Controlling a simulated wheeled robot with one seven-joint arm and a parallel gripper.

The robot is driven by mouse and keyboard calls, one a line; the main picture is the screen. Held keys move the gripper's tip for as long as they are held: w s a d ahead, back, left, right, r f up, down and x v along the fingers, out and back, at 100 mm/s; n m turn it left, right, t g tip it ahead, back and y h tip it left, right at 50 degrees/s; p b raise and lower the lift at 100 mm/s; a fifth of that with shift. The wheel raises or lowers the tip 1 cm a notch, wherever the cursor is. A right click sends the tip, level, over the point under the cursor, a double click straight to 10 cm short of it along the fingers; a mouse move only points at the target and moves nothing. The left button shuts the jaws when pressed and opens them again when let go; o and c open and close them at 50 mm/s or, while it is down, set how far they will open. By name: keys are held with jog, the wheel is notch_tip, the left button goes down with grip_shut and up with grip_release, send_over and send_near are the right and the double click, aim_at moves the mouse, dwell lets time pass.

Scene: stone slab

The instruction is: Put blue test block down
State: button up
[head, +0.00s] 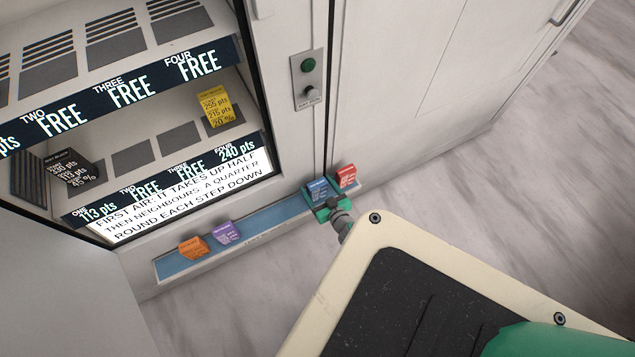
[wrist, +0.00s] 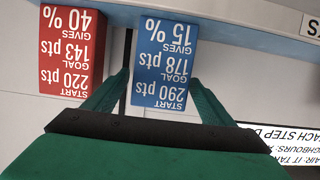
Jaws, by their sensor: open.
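The blue test block (head: 318,189) sits at the right end of a long blue-topped ledge along the foot of the cabinet. In the wrist view the blue block (wrist: 165,62) shows white text reading 290 pts, 178 pts and 15 %. My gripper (head: 326,203) is at the block, its green fingers (wrist: 160,88) open on either side of it. Whether the fingers touch the block's sides I cannot tell. The block's underside is hidden.
A red block (head: 345,177) stands close to the right of the blue one. An orange block (head: 193,247) and a purple block (head: 226,233) stand further left on the ledge (head: 270,219). Yellow (head: 214,106) and black (head: 70,167) blocks stand on the cabinet shelf.

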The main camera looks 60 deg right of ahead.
jog(key=shift+s+r, duration=0.1)
jog(key=shift+r, duration=0.05)
jog(key=shift+s+a+r, duration=0.2)
jog(key=shift+s, duration=0.35)
jog(key=v, duration=1)
jog(key=shift+a, duration=0.25)
jog(key=shift+s+r, duration=0.15)
jog(key=s+a+r+n+t+y, duration=0.1)
jog(key=a+r+n+y, duration=0.1)
jog(key=a+r, duration=0.7)
jog(key=s+a+r+n+t+y, duration=0.1)
jog(key=s+a+r+n+y, duration=0.1)
jog(key=a+r, duration=0.8)
jog(key=s+a+r+n+y, duration=0.2)
jog(key=a+r, duration=0.8)
jog(key=a, duration=1)
jog(key=shift+a+r+t+y, duration=0.2)
jog(key=shift+a+t+y, duration=0.2)
jog(key=shift+y, duration=0.4)
jog(key=shift+s, duration=0.1)
